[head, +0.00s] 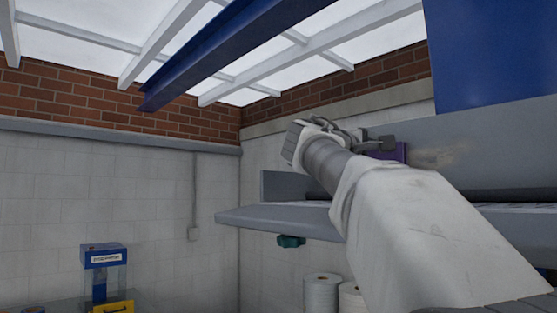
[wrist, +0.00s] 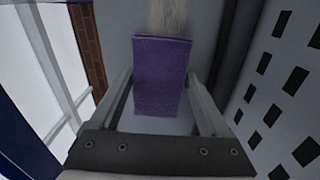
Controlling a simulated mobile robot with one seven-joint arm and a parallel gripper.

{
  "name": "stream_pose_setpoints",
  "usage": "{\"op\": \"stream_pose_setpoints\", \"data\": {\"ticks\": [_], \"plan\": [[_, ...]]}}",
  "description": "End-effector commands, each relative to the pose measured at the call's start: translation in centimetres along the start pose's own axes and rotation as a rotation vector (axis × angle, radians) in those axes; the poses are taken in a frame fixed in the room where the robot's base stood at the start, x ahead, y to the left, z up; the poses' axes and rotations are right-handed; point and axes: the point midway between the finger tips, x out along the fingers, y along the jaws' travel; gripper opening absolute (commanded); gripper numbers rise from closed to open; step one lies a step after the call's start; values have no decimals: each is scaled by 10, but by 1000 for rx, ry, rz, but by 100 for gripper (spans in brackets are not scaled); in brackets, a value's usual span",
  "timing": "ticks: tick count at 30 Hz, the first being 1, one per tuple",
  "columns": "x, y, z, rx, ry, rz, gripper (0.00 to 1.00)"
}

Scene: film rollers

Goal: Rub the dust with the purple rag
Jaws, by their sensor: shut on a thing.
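The purple rag (wrist: 162,75) is between the two fingers of my gripper (wrist: 160,100) in the wrist view, and the gripper is shut on it. In the head view the rag (head: 400,153) shows as a small purple patch beside my gripper (head: 380,145), close to the grey upright panel. The dust is a pale brownish smudge (head: 437,158) on that panel, just right of the rag. In the wrist view the dust (wrist: 168,17) lies just beyond the rag's far edge. Whether the rag touches the panel cannot be told.
A grey ledge (head: 270,216) juts out below the panel, with a green knob (head: 291,241) underneath. A blue beam (head: 215,55) crosses overhead, and a blue block (head: 490,50) stands above the panel. White rolls (head: 321,292) and a blue box (head: 104,256) are lower down.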

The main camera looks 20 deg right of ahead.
Motion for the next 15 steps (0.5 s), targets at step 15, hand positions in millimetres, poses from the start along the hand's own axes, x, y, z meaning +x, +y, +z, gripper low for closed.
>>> {"op": "stream_pose_setpoints", "data": {"ticks": [15], "plan": [[11, 0, 0, 0, -1, 0, 36]]}}
